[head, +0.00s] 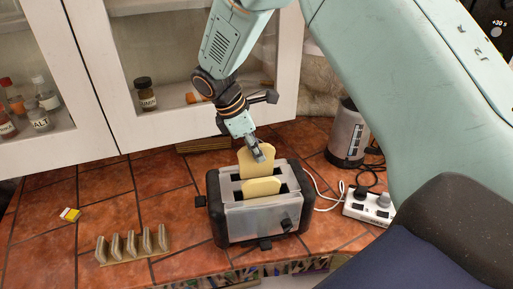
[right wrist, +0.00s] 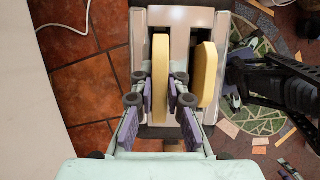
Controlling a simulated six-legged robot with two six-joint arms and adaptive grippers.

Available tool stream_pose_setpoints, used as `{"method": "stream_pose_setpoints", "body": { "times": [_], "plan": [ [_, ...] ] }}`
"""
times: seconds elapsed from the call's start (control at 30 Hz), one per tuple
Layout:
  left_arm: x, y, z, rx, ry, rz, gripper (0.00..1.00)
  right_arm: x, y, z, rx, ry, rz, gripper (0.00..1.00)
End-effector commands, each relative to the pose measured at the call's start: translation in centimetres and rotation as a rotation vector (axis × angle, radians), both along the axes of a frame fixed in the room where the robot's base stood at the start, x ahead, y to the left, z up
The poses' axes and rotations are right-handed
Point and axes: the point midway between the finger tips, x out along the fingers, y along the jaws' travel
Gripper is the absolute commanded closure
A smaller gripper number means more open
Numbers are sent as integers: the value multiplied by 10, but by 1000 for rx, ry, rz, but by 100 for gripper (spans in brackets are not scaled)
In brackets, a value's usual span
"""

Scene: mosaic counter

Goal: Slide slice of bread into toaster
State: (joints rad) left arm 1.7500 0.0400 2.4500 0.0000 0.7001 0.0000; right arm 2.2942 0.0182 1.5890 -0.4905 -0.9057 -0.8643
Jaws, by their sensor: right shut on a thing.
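The silver toaster (head: 250,222) with black ends stands on the tiled counter; its top also shows in the right wrist view (right wrist: 181,17). My right gripper (head: 258,153) is shut on a pale yellow slice of bread (head: 249,168), upright over the rear slot. Its lower edge appears at or inside the slot; the exact depth is hidden. In the right wrist view the slice (right wrist: 160,52) runs between the two fingers (right wrist: 160,77), roughly in line with the slot. A second slice (head: 262,187) sits in the front slot, mostly sunk, and shows beside the held one (right wrist: 206,72).
A toast rack (head: 132,245) stands empty at the front left, near a small yellow-and-white item (head: 70,214). A kettle (head: 347,134) and a white socket strip (head: 368,207) with cables are to the right. White glass-fronted cabinets (head: 117,75) stand behind. The counter left of the toaster is mostly clear.

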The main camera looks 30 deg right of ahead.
Motion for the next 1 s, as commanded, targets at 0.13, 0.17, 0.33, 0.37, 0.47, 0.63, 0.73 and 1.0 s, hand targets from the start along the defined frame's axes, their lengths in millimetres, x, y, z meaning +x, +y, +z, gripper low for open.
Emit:
{"method": "stream_pose_setpoints", "body": {
  "times": [0.13, 0.17, 0.33, 0.37, 0.47, 0.63, 0.73, 1.0],
  "plan": [
    [0, 0, -2, 0, 0, 0, 47, 0, 0, -5, 0, 0, 0, 98],
    [0, 0, -2, 0, 0, 0, 47, 0, 0, -5, 0, 0, 0, 98],
    [0, 0, -3, 0, 0, 0, 47, 0, 0, -10, -1, 0, 0, 98],
    [0, 0, -3, 0, 0, 0, 47, 0, 0, -10, -1, 0, 0, 98],
    [0, 0, -4, 0, 0, 0, 47, 0, 0, -13, -1, 0, 0, 98],
    [0, 0, -6, 0, 0, 0, 47, 0, 0, -17, -1, 0, 0, 98],
    [0, 0, -6, 0, 0, 0, 47, 0, 0, -19, -1, 0, 0, 98],
    [0, 0, -6, 0, 0, 0, 47, 0, 0, -20, 0, 0, 0, 98]
  ]
}}
